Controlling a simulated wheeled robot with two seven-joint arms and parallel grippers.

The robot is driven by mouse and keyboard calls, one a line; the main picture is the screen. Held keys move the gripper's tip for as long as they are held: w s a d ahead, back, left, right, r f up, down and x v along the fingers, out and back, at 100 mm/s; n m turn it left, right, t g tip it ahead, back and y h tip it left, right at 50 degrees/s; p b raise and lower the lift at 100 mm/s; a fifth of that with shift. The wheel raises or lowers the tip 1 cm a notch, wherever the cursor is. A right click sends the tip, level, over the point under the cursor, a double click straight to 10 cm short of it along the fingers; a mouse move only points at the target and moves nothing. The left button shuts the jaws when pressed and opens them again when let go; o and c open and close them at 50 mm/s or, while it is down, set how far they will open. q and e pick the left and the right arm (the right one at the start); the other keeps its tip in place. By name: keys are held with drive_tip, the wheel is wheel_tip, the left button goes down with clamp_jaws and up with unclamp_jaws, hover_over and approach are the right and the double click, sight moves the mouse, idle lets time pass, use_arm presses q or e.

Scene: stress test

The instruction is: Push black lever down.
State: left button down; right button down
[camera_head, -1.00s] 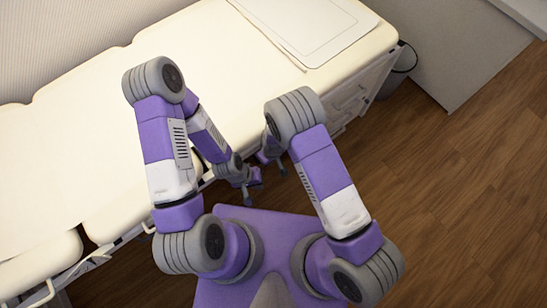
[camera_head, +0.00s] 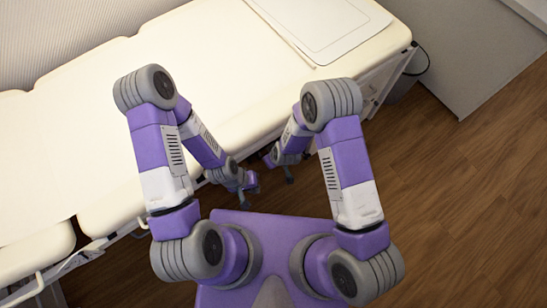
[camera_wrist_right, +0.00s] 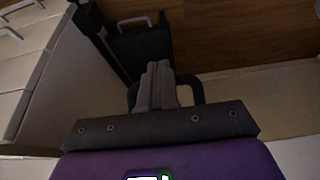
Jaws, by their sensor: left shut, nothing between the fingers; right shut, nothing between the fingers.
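The black lever cannot be told for sure in any view. In the right wrist view a dark bar (camera_wrist_right: 103,45) and a dark panel (camera_wrist_right: 142,48) with a pale handle lie beyond my right gripper (camera_wrist_right: 157,68). Its grey fingers are together and empty, with a dark loop (camera_wrist_right: 206,92) beside them; I cannot tell what the loop belongs to. In the head view my left gripper (camera_head: 248,194) is small, shut, and low by the near side of the padded table (camera_head: 130,140). My right gripper (camera_head: 290,177) hangs just right of it, also by that side.
A pale sheet (camera_head: 322,25) lies on the table's far right end. Drawers or a cabinet front (camera_wrist_right: 30,85) stand at left in the right wrist view. A dark bin-like object (camera_head: 405,85) is by the table's right end. Wooden floor (camera_head: 465,185) is open at right.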

idle(0.3)
drive_tip(key=s+d+r+p, duration=0.4)
drive_tip(key=s+d+r, duration=0.3)
drive_tip(key=s, duration=0.2)
drive_tip(key=shift+d+r+p, duration=0.3)
drive_tip(key=shift+r, duration=0.1)
idle(0.3)
drive_tip(key=s+d+r+m+g+y+p, duration=0.1)
drive_tip(key=s+d+r+m+g+p, duration=0.1)
drive_tip(key=m, duration=0.9)
drive_tip(key=shift+s+d+r+g+p, duration=0.3)
drive_tip(key=shift+s+d+r+p, duration=0.85)
drive_tip(key=shift+d, duration=1.2)
drive_tip(key=shift+s+f+p, duration=0.15)
drive_tip(key=shift+f+p, duration=0.1)
drive_tip(key=shift+p, duration=0.05)
